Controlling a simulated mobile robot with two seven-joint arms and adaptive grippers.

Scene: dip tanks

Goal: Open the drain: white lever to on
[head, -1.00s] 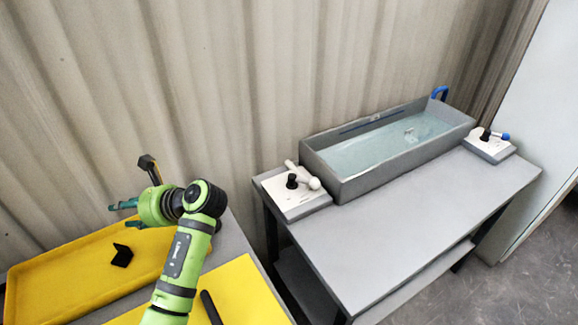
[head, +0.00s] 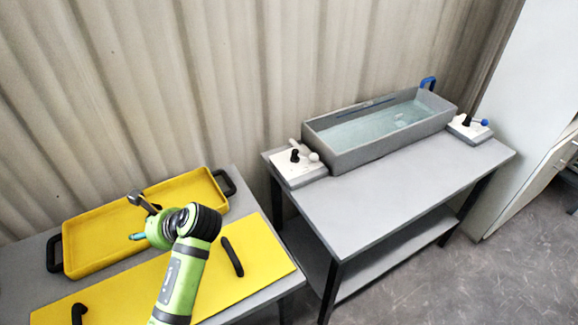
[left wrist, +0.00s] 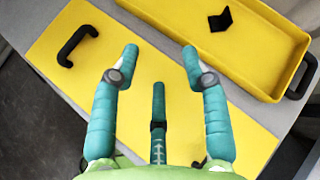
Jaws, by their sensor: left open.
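The white lever (head: 313,157) is on a white plate (head: 298,166) at the left end of the grey tank (head: 380,130). It has a white round knob beside a black hub. Clear liquid stands in the tank. My left gripper (head: 142,236) is over the yellow tray and panel on the left table, well left of the lever and apart from it. In the left wrist view its teal fingers (left wrist: 160,58) are spread with nothing between them. The lever is not in the left wrist view. My right gripper is not in view.
A blue-tipped lever (head: 480,121) is on the plate at the tank's right end. The yellow tray (head: 190,190) and yellow panel (head: 262,250) have black handles. A black angled piece (left wrist: 220,20) lies in the tray. The grey tabletop (head: 400,200) before the tank is clear.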

